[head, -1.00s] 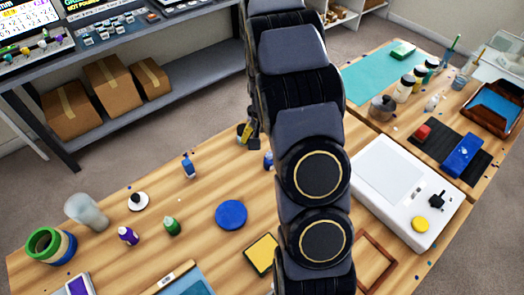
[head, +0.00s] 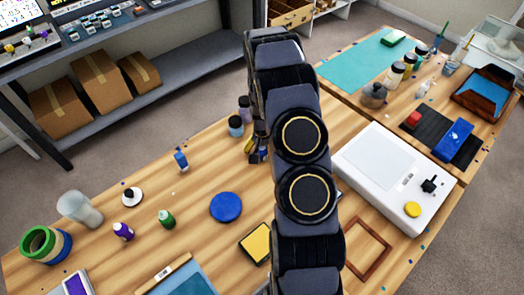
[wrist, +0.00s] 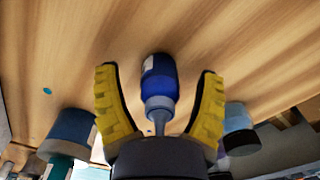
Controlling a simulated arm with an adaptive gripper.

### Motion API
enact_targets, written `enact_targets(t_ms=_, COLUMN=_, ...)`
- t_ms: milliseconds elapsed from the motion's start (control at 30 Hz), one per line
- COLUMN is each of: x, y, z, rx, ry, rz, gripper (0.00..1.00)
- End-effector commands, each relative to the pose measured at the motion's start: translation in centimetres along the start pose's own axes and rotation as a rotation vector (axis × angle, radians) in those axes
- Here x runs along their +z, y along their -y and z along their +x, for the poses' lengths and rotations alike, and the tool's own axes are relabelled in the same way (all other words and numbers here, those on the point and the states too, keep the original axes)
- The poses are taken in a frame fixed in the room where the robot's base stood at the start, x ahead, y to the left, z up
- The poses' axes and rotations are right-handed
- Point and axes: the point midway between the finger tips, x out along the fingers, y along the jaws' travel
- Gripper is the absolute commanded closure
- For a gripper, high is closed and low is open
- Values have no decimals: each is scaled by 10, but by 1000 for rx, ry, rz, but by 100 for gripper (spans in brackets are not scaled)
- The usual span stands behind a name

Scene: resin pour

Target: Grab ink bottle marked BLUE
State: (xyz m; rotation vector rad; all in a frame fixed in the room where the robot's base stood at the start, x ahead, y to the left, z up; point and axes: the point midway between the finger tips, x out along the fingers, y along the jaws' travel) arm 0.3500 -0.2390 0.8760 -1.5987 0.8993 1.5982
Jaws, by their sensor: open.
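My gripper (wrist: 157,74) is open, with its two yellow-padded fingers on either side of a blue bottle (wrist: 160,82) with a grey nozzle. Gaps show between the bottle and both fingers. A pale label edge shows on the bottle's left side, but no wording can be read. In the head view my gripper (head: 257,148) is low over the wooden table, mostly hidden by my arm. Another small blue bottle (head: 181,160) stands to its left, its label too small to read.
Two jars (head: 235,126) stand just behind my gripper. A purple bottle (head: 123,231), a green bottle (head: 167,218) and a blue disc (head: 226,207) are at the left. A white light box (head: 390,180) is at the right. Wood is bare around the blue disc.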

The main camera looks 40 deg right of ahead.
Motion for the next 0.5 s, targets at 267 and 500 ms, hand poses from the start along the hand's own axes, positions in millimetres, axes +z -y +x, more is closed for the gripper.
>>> enact_targets(t_ms=267, x=0, y=0, z=-1, rx=0, ry=0, rz=0, gripper=82)
enact_targets(t_ms=500, x=0, y=0, z=-1, rx=0, ry=0, rz=0, gripper=99)
